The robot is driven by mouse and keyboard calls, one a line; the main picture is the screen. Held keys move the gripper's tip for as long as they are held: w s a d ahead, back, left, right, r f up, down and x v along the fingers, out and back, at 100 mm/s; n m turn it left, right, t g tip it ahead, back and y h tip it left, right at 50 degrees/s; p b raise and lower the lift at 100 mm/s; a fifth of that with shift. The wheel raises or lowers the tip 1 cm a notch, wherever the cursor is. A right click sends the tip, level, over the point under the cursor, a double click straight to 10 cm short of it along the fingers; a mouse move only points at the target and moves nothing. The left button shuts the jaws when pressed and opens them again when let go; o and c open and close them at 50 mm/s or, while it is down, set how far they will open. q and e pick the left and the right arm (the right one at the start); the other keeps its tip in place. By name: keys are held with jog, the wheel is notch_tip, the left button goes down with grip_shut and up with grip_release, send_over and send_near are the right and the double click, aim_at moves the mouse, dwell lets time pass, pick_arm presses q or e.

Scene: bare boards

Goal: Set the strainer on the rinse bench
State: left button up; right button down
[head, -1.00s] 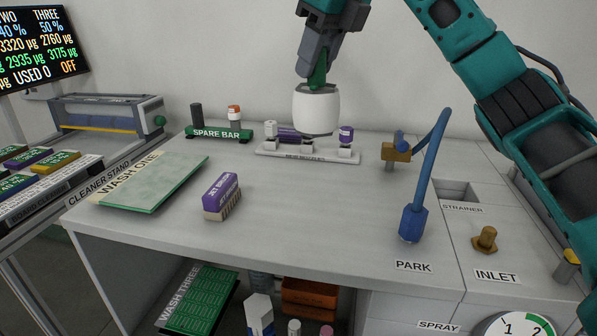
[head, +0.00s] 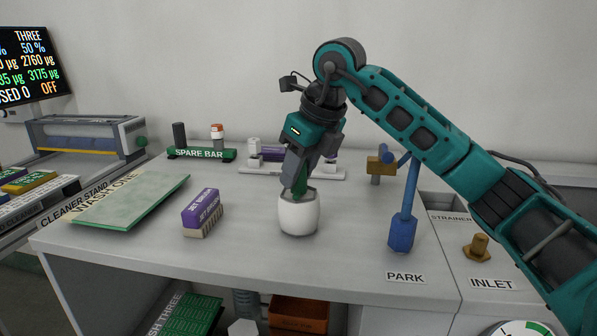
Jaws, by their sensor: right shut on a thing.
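The strainer appears to be the white, rounded, cup-like piece (head: 298,214) with a grey rim and a green part at its top. My right gripper (head: 300,188) comes down from above and is shut on that green part. The strainer is upright over the middle of the rinse bench (head: 330,262), its underside at or very near the top; I cannot tell whether it touches. A recess marked STRAINER (head: 440,203) is at the bench's right, partly hidden by my right arm. My left gripper is not in view.
A purple-topped brush (head: 201,214) and a green board (head: 130,200) lie left of the strainer. A rack of nozzles (head: 320,174) stands behind it. A blue spray head (head: 402,232) and a brass inlet (head: 477,247) are to the right. Bench front is clear.

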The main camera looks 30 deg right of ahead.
jog(key=c, duration=0.8)
grip_release()
jog(key=shift+r, duration=0.25)
jog(key=p+v, duration=0.2)
jog(key=v, duration=0.9)
jog(key=shift+s+r, duration=0.25)
jog(key=shift+r, duration=0.05)
